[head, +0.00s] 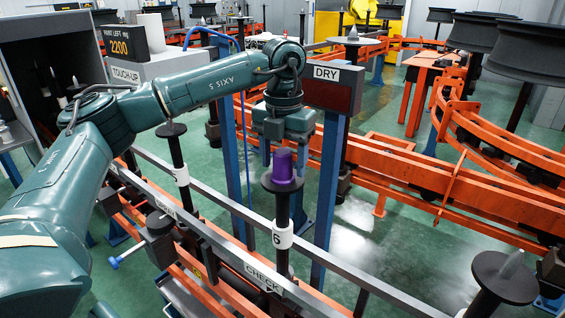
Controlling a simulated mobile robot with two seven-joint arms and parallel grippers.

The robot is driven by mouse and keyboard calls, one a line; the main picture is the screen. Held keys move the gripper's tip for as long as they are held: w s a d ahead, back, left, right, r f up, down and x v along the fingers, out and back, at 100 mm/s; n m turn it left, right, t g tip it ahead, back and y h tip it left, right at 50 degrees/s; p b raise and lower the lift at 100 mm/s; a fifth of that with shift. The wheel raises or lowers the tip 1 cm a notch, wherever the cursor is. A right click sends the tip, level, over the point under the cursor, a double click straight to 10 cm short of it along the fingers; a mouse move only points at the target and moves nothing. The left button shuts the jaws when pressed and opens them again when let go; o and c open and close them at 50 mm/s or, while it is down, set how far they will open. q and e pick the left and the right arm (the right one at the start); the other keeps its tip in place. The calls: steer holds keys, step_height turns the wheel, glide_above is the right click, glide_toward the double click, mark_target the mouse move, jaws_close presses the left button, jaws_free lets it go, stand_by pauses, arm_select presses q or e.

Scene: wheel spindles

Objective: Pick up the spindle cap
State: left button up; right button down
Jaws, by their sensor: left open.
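A purple spindle cap (283,164) sits upright on the black disc at the top of the spindle labelled 6 (282,238), in the middle of the head view. My right gripper is out of view.
A grey rail with a CHECK label (264,279) runs past the spindle's base. A blue post stands on each side of it, and a DRY sign (327,73) is behind. Other black spindles (505,277) stand around. Orange conveyor rails (420,170) cross the right side.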

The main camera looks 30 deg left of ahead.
arm_select(q)
steer(key=shift+f, duration=0.5)
steer(key=c, duration=1.1)
